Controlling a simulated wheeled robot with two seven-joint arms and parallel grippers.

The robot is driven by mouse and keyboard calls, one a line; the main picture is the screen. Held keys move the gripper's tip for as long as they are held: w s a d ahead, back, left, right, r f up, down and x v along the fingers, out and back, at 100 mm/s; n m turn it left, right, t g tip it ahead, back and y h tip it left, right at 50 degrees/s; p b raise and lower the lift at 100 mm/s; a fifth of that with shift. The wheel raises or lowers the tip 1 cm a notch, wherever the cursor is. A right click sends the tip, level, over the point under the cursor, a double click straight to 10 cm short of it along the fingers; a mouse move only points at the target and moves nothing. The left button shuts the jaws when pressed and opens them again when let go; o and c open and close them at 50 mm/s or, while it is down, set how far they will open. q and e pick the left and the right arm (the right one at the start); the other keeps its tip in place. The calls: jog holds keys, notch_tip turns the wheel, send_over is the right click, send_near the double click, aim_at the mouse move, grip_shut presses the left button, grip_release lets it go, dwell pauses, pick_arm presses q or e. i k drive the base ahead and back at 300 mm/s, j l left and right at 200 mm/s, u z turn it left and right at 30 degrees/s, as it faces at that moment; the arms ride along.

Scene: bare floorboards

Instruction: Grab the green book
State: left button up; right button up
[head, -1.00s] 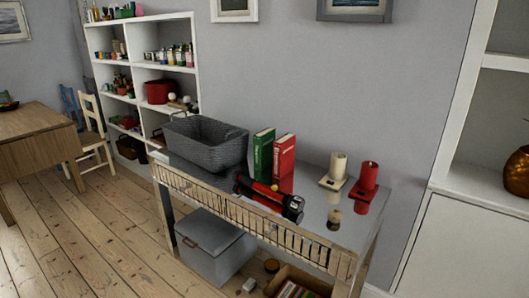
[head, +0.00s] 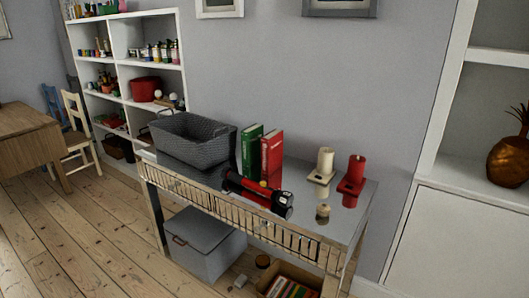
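The green book (head: 251,148) stands upright on the console table (head: 336,222), in the middle of the head view. A red book (head: 272,157) stands upright just to its right. A grey woven basket (head: 193,141) sits to its left on the same table. A black and red flashlight (head: 257,194) lies in front of the books, near the table's front edge, and hides a little of their lower part. Neither of my grippers shows in the head view.
A cream candle (head: 325,163) and a red candle (head: 354,174) stand in holders right of the books. A lidded grey box (head: 205,246) and a crate of books (head: 290,284) are under the table. Bare floorboards (head: 80,235) lie open at the left.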

aim_at(250, 137)
jog(key=z, duration=0.55)
jog(key=i+j+z, duration=0.45)
jog(key=j, duration=0.15)
jog(key=j+z, duration=0.25)
jog(key=i+j+z, duration=0.2)
jog(key=j, duration=0.25)
jog(key=k+l, duration=0.05)
jog(key=k, duration=0.05)
